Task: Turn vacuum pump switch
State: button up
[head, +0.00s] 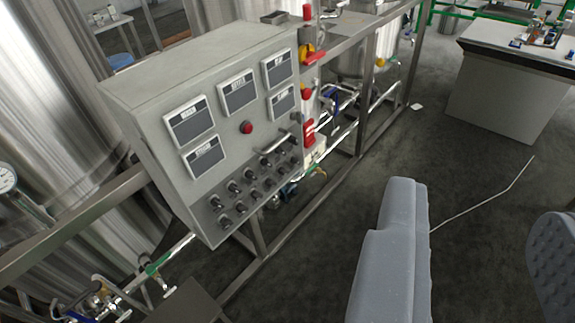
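A grey control panel (150,110) hangs on a metal frame in the left half of the head view. Its sloped front carries several rows of dark rotary switches (234,187) in the lower part. Labels are too small to read, so I cannot tell which one is the vacuum pump switch. Above the switches are several dark displays (239,92), a red button (246,127) and a bar handle (275,144). My gripper (480,203) is open and empty at the lower right, its two grey fingers wide apart. It is clear of the panel and to its right.
Large steel tanks (40,90) stand behind and left of the panel. Pipes and red and yellow valves (308,90) lie right of it. Frame beams (300,205) run below and beside it. A white bench (500,95) stands at the back right. The dark floor between is mostly clear.

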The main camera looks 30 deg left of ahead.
aim_at(292, 139)
jog(key=z, duration=0.05)
jog(key=k, duration=1.15)
jog(key=z, duration=1.05)
jog(key=i, duration=1.7)
jog(key=u, duration=1.8)
jog(key=i, duration=1)
jog(key=z, duration=0.1)
